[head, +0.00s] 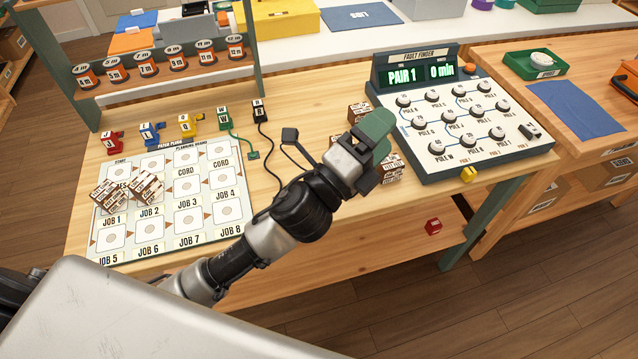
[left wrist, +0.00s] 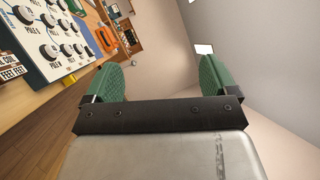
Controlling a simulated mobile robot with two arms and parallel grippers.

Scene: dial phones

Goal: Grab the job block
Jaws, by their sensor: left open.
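White-and-brown printed blocks stand in two places in the head view. Two blocks, one left (head: 108,197) and one right (head: 147,187), sit on the planning board (head: 205,237) near the JOB 1 and JOB 2 spaces. More such blocks are by my left gripper (head: 374,138): one behind it (head: 359,112) and others at its right side (head: 392,169), partly hidden by it. The gripper has green finger pads. In the left wrist view the gripper (left wrist: 157,80) has its fingers wide apart with nothing between them. My right gripper is not in view.
The fault finder panel (head: 463,132) stands right of my left gripper. Coloured plugs and a black cable (head: 262,150) lie behind my left arm. A red block (head: 433,227) lies below the table's front edge. Spools (head: 147,64) line the shelf.

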